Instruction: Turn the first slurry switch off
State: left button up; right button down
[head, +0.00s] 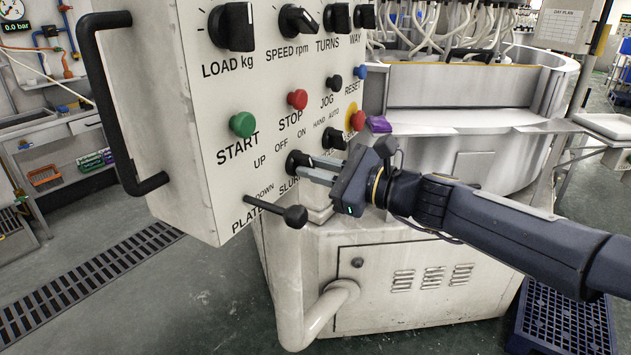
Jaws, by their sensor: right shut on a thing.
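The control panel (210,110) is a pale box with labelled knobs and buttons, tilted in the picture. The slurry switch (294,160) is a small black knob on its lower part, with "OFF" and "ON" printed above it and a partly covered "SLUR..." label below. My right gripper (306,171) comes in from the right and is shut on this switch. Its fingers hide much of the knob, so I cannot tell which way it points. My left gripper is not in view.
A black lever with a ball end (294,216) sticks out below the switch. A black HAND/AUTO knob (333,139) and a red button on yellow (356,119) sit close by. A black handle (95,90) runs along the panel's left side.

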jog(key=shift+n+b, duration=0.4)
jog(key=shift+n, duration=0.2)
jog(key=c, duration=1.4)
grip_release()
jog(key=shift+d, duration=0.1)
jog(key=v, duration=0.7)
jog(key=shift+s+d+b, duration=0.25)
jog(key=shift+b, duration=0.1)
